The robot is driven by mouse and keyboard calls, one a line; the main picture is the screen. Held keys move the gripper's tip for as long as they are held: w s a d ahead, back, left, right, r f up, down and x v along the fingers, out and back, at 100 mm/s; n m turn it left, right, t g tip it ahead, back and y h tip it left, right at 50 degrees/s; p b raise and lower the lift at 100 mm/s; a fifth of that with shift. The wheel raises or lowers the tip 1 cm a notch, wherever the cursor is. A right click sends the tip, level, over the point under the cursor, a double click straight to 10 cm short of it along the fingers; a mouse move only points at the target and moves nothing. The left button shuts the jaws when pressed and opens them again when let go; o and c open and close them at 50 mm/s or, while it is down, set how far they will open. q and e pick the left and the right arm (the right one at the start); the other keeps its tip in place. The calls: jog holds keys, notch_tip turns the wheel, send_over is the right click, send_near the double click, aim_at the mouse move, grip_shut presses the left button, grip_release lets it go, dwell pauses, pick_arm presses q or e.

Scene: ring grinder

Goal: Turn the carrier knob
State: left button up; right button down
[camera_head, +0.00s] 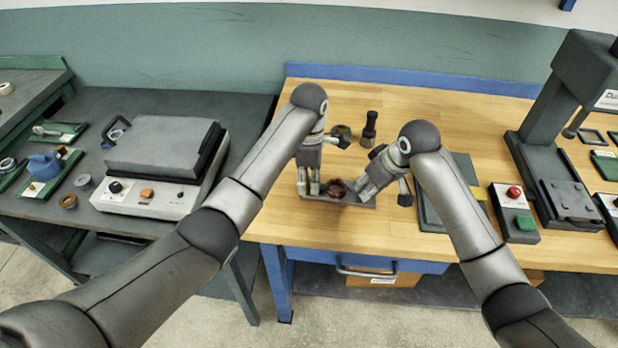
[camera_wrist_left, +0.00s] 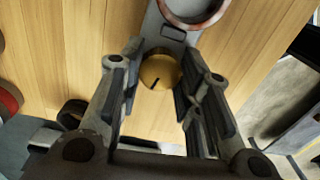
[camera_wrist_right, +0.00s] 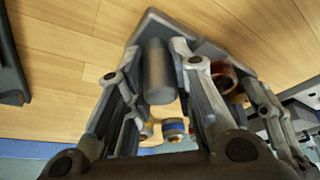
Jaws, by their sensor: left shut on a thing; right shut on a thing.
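The carrier is a grey flat bar (camera_head: 357,203) near the front of the wooden table; a red-brown ring (camera_head: 336,187) sits on it. My left gripper (camera_head: 308,190) is at its left end. In the left wrist view, a round brass knob (camera_wrist_left: 158,72) with a dark mark lies between the fingers, which are shut on it. My right gripper (camera_head: 364,190) is at the other end, tilted. In the right wrist view its fingers are shut on an upright grey cylindrical handle (camera_wrist_right: 158,75) on the carrier. The knob is hidden in the head view.
A dark standing tool (camera_head: 370,128) and a small ring-shaped part (camera_head: 341,130) stand behind the grippers. To the right are a box with red and green buttons (camera_head: 514,212) and a press (camera_head: 560,170). A grey machine (camera_head: 160,150) stands on the left bench.

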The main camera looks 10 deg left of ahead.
aim_at(308, 181)
pick_arm(q)
jog(key=shift+m, duration=1)
jog(key=o, duration=1.1)
jog(key=shift+c, duration=0.2)
jog(key=r, duration=0.8)
jog(key=shift+w, duration=0.2)
jog(key=shift+s+r, duration=0.2)
jog(key=shift+r, duration=1.8)
